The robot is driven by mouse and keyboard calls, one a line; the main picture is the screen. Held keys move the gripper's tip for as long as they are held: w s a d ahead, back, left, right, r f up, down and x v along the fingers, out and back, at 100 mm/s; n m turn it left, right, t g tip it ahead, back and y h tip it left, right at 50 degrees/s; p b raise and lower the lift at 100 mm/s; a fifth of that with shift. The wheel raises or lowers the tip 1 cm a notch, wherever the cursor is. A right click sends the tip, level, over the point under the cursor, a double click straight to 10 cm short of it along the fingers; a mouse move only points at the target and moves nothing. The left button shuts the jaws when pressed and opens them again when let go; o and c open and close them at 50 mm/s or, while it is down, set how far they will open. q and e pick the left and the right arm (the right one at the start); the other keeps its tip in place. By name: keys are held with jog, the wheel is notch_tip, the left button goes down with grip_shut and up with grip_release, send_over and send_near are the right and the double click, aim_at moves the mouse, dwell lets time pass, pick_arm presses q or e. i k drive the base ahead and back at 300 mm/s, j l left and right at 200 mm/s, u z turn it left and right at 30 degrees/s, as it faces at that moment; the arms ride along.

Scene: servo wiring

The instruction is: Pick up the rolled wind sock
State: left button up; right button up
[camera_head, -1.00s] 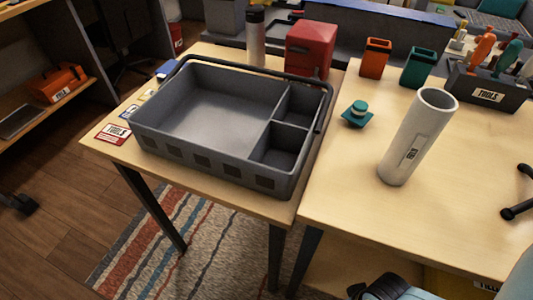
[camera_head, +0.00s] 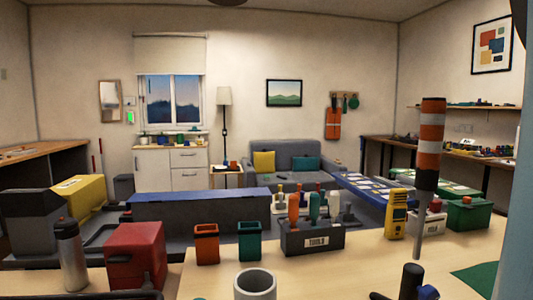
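A roll with orange, white and dark bands (camera_head: 430,140) stands upright on a grey pole (camera_head: 419,226) at the right of the table in the head view. It looks like the rolled wind sock. Its upper part rises in front of the back wall and the workbench. The pole's foot is on the table top. Neither of my grippers can be made out. A pale blue strip at the right edge seems to be part of my own arm.
A yellow meter (camera_head: 396,214), a tools caddy (camera_head: 312,240) and a green box (camera_head: 468,215) stand around the pole. A white tube (camera_head: 255,284) is at the bottom centre. Bare table lies between tube and caddy.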

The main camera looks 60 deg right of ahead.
aim_at(433, 109)
jog(key=l+z, duration=0.2)
jog(key=z, duration=2.35)
jog(key=k+j+u, duration=0.1)
jog(key=k+j, duration=0.15)
jog(key=k, duration=0.25)
jog(key=k+j+u, duration=0.15)
jog(key=k, duration=0.3)
jog(key=j, duration=0.15)
